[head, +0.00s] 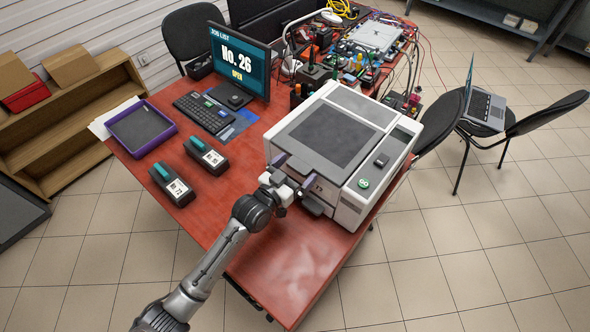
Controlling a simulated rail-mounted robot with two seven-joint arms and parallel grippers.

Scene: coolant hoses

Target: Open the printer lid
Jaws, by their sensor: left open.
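The printer (350,201) is a white box on the red table. Its lid (335,133), with a large dark panel, lies flat and looks closed. A dark tab (314,205) sticks out at its front. My left gripper (294,171) is at the printer's front left edge, by the lid's front, with its two fingers apart and nothing visible between them. I cannot tell whether the fingers touch the lid. The gripper and wrist hide part of the printer's front. My right gripper is not in view.
Two black cartridges with teal tops (172,184) (206,156) stand left on the red table (280,262). Behind them are a purple-rimmed tray (174,129), a keyboard (203,111) and a monitor (239,62). Cables and electronics crowd the back right. The table's near end is clear.

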